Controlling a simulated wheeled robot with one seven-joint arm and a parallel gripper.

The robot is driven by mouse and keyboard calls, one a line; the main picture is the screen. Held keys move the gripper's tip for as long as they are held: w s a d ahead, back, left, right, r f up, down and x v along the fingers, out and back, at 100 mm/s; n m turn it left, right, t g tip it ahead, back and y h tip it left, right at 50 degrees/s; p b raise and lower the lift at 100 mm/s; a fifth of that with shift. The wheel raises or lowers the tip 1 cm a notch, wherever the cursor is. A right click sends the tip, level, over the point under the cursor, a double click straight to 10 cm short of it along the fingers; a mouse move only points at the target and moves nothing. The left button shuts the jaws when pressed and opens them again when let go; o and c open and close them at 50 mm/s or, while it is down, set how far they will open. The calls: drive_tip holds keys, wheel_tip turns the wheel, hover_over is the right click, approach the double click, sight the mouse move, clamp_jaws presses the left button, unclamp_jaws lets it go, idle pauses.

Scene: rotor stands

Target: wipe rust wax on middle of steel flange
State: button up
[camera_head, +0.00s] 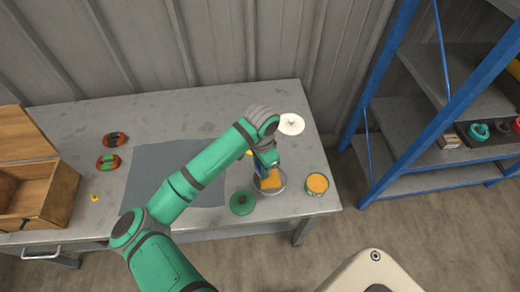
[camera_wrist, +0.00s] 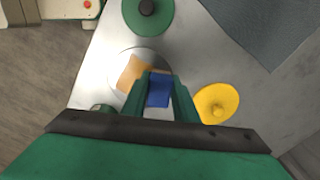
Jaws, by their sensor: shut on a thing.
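My gripper (camera_head: 264,168) is over the right part of the table. It is shut on a small blue block (camera_wrist: 158,90), which sits between the fingers in the wrist view. Just below is a round steel flange (camera_head: 284,187), which also shows in the wrist view (camera_wrist: 115,88). An orange patch (camera_head: 272,182) lies over its middle, and also shows in the wrist view (camera_wrist: 130,72). I cannot tell whether the patch is wax or a pad joined to the block, nor whether the block touches the flange. The fingers hide part of the flange. An open tin of orange wax (camera_head: 317,184) stands to the right.
A green disc with a dark knob (camera_head: 242,203) lies left of the flange. A yellow disc (camera_wrist: 217,102) and a white disc (camera_head: 291,124) are nearby. A grey mat (camera_head: 150,190) covers mid-table. A wooden box (camera_head: 45,190) stands left; a blue-framed shelf (camera_head: 375,150) stands right.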

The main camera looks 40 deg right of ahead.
drive_tip(key=shift+w+d+f, duration=0.1)
drive_tip(key=shift+w+d, duration=0.2)
drive_tip(key=shift+w+d+r, duration=0.1)
drive_tip(key=shift+w+r, duration=0.1)
drive_tip(key=shift+w, duration=0.05)
wheel_tip(320, 180, up, 3)
drive_tip(key=shift+s, duration=0.15)
drive_tip(key=shift+r, duration=2.35)
